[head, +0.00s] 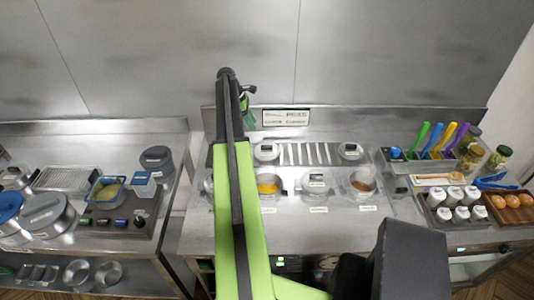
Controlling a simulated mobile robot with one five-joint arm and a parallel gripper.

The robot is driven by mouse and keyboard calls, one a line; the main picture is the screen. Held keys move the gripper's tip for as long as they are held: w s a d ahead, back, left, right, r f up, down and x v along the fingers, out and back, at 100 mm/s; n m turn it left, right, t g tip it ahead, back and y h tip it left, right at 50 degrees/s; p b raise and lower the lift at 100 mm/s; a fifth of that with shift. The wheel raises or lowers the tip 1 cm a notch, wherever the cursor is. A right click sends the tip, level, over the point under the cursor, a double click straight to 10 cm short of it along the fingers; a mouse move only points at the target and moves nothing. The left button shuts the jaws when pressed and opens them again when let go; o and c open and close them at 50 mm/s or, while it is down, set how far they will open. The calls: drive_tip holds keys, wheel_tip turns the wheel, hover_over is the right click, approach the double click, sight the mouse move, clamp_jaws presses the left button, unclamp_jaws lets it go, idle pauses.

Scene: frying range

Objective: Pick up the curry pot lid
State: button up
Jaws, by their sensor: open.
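Several round metal pots sit in the middle counter. Lids cover the back left pot (267,150), the back right pot (350,150) and the front middle pot (316,182). A pot with yellow contents (268,186) and a pot with brown contents (362,182) stand uncovered. The small labels are unreadable, so I cannot tell which lid is the curry pot lid. My gripper (248,104) is raised near the back wall, above and behind the pots, mostly hidden by my green arm. It is open, and no object shows in it. My arm partly hides the leftmost front pot.
A slotted grate (308,154) lies between the back lids. Right are a utensil holder (418,166), a tray of white-capped bottles (458,220) and eggs (510,201). Left, across a gap, is a counter with lidded pots (48,212) and a blue-rimmed container (106,190).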

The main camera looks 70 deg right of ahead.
drive_tip(key=b, duration=0.7)
approach(266, 146)
drive_tip(key=x, duration=0.3)
drive_tip(key=shift+w+f, duration=0.1)
drive_tip(key=shift+w, duration=0.15)
drive_tip(key=shift+s+f, duration=0.2)
drive_tip(key=shift+f, duration=0.1)
drive_tip(key=shift+d, duration=0.1)
drive_tip(key=b+x, duration=0.5)
drive_tip(key=shift+s+d, duration=0.1)
drive_tip(key=shift+r, duration=0.15)
clamp_jaws()
